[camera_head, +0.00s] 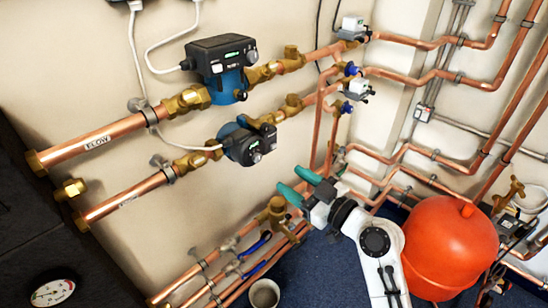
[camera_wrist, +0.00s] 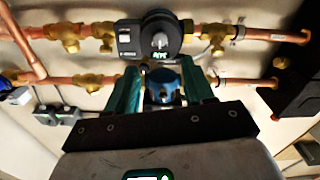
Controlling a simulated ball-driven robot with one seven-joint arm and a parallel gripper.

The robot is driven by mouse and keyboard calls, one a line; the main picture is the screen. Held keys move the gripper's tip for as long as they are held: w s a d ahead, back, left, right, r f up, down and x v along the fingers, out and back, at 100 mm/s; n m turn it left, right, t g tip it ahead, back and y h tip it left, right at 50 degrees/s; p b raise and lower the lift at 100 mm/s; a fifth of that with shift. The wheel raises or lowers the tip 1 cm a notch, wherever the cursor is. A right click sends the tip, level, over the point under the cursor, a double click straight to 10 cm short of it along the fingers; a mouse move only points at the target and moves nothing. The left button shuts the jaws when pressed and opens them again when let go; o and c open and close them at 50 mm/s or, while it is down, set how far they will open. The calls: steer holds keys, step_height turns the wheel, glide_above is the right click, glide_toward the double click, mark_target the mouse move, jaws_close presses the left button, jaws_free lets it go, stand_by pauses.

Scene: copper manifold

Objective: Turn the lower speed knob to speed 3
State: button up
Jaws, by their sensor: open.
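The lower pump (camera_head: 243,150), with a black face and blue body, sits on the lower copper pipe in the head view. Its small grey knob (camera_head: 256,157) faces out from the wall. In the wrist view, which looks upside down, the black pump face (camera_wrist: 127,38) is at the top with the knob (camera_wrist: 160,42) on it. A small green marking beside the knob is too blurred to read. My gripper (camera_head: 290,178) is open and empty, right of and below the pump, apart from it. Its teal fingers also show in the wrist view (camera_wrist: 161,74), below the knob.
The upper pump (camera_head: 222,66), with a lit green display, sits on the pipe above. Copper pipes and small grey valve actuators (camera_head: 357,88) lie to the right. A red tank (camera_head: 445,250) stands beside my arm. A grey bucket (camera_head: 264,294) is on the blue floor.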

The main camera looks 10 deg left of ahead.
mark_target(259, 159)
steer(key=p+x, duration=0.1)
steer(key=x, duration=0.8)
steer(key=shift+w+a+p, duration=0.2)
steer(key=shift+a+p, duration=0.1)
steer(key=shift+a, duration=0.05)
jaws_close()
